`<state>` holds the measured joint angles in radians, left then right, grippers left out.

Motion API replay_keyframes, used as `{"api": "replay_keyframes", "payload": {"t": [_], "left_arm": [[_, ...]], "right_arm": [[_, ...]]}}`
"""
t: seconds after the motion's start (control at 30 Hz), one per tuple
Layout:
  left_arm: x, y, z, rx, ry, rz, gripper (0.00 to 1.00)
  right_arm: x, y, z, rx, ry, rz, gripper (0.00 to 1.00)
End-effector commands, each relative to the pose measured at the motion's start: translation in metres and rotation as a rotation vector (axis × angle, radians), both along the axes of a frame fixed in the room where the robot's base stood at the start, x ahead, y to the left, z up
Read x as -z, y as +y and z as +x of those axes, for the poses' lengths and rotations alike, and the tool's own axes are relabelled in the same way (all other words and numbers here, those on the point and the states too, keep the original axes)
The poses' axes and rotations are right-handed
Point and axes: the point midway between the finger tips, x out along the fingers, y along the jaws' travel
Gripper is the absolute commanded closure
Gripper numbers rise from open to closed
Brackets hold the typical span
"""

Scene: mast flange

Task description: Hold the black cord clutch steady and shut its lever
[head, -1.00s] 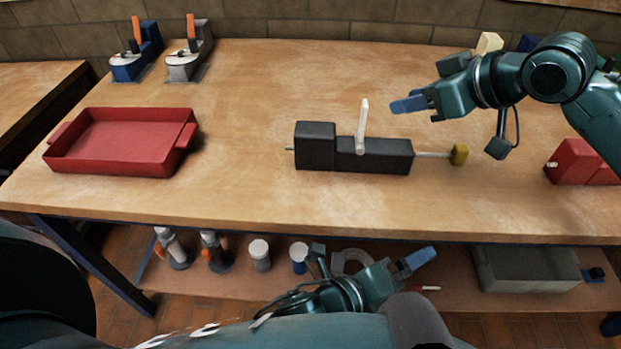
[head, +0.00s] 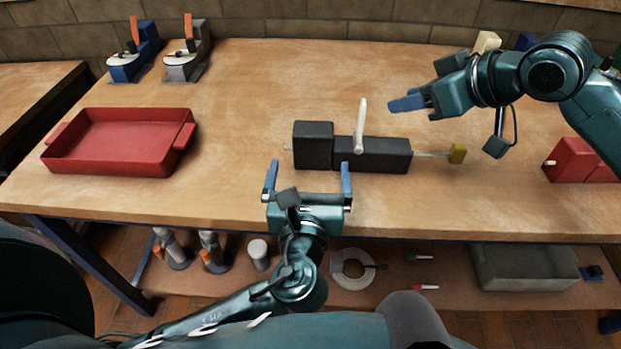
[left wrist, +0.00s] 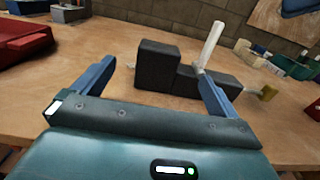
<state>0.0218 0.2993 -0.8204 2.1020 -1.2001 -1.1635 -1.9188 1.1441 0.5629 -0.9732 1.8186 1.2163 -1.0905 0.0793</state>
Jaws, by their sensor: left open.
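The black cord clutch (head: 372,155) lies on the workbench, a taller block at its left end. It also shows in the left wrist view (left wrist: 155,68), ahead of the jaws. Its pale lever (head: 361,125) stands nearly upright. A cord runs out of its right end to a yellow tag (head: 457,153). My left gripper (head: 308,170) is open at the near side of the clutch, its fingers pointing at the taller block and apart from it, nothing between them. My right gripper (head: 407,103) is above the bench, behind and right of the lever; its blue fingers overlap, so their opening is unclear.
A red tray (head: 120,165) stands at the left. Blue (head: 130,66) and grey (head: 184,66) devices with orange levers stand at the back left. A red block (head: 580,162) is at the right. The bench is clear between tray and clutch.

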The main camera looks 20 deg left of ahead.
Motion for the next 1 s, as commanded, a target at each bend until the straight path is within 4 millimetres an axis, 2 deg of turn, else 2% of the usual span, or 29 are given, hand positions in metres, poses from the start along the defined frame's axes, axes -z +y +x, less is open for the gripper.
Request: {"api": "replay_keyframes", "payload": {"t": [0.3,0.5,0.7,1.0], "left_arm": [[-0.001,0.014,0.060,0.000,-0.002,-0.001,0.02],[-0.001,0.021,0.093,0.002,-0.001,-0.002,0.02],[0.000,0.025,0.111,0.003,0.001,-0.002,0.02],[0.000,0.026,0.115,0.004,0.000,-0.003,0.02]], "right_arm": [[0.000,0.000,0.000,0.000,0.000,0.000,0.64],[0.000,0.000,0.000,0.000,0.000,0.000,0.64],[0.000,0.000,0.000,0.000,0.000,0.000,0.64],[0.000,0.000,0.000,0.000,0.000,0.000,0.64]]}}
